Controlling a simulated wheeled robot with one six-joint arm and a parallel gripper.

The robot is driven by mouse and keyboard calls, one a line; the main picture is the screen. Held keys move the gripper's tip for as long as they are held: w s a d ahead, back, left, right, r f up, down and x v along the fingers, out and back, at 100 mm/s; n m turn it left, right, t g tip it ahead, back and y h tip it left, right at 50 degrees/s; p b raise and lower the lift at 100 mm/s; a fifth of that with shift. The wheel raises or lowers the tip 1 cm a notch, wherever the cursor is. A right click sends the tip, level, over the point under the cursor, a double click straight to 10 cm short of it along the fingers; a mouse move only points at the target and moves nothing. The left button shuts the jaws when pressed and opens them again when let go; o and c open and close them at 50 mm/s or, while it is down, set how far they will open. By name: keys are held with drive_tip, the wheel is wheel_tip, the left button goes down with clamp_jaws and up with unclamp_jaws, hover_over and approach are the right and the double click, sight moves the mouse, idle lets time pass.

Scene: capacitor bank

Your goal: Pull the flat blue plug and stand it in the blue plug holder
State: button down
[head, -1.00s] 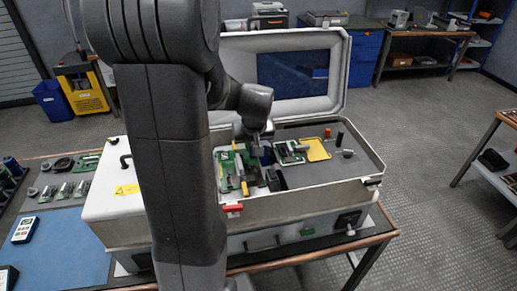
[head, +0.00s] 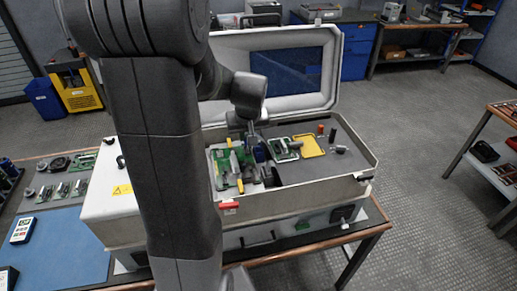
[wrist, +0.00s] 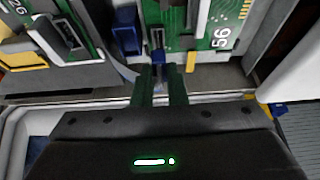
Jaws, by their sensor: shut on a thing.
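My gripper (wrist: 163,80) reaches over the green circuit board (wrist: 222,30) in the wrist view. Its two fingers are closed on a small dark blue piece (wrist: 158,57), which looks like the flat blue plug. Only its top end shows between and beyond the fingertips. A taller blue block (wrist: 127,34) stands just to the left of the fingertips, apart from them. I cannot tell if it is the blue plug holder. In the head view my gripper (head: 252,133) is over the open case, and a blue block (head: 259,154) shows just below and right of it.
The open case (head: 300,183) has a raised lid (head: 334,65) behind the arm. A second board (head: 284,149), a yellow frame (head: 309,146) and upright posts (head: 334,134) stand right of the gripper. The case's front right floor looks clear.

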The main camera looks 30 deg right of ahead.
drive_tip(key=shift+d, duration=0.15)
drive_tip(key=shift+s+d+b, duration=0.2)
drive_tip(key=shift+s+d, duration=0.05)
drive_tip(key=shift+d, duration=0.65)
drive_tip(key=shift+s+d+b, duration=0.2)
drive_tip(key=shift+s+d, duration=0.05)
drive_tip(key=shift+d, duration=0.65)
drive_tip(key=shift+f, duration=0.25)
drive_tip(key=shift+f+b, duration=0.9)
drive_tip(key=shift+b, duration=0.05)
drive_tip(key=shift+f+b, duration=0.8)
drive_tip(key=shift+f, duration=0.05)
drive_tip(key=shift+a, duration=0.1)
drive_tip(key=c, duration=1.4)
unclamp_jaws()
drive_tip(key=shift+s, duration=0.1)
drive_tip(key=shift+o, duration=0.2)
drive_tip(key=shift+f, duration=0.1)
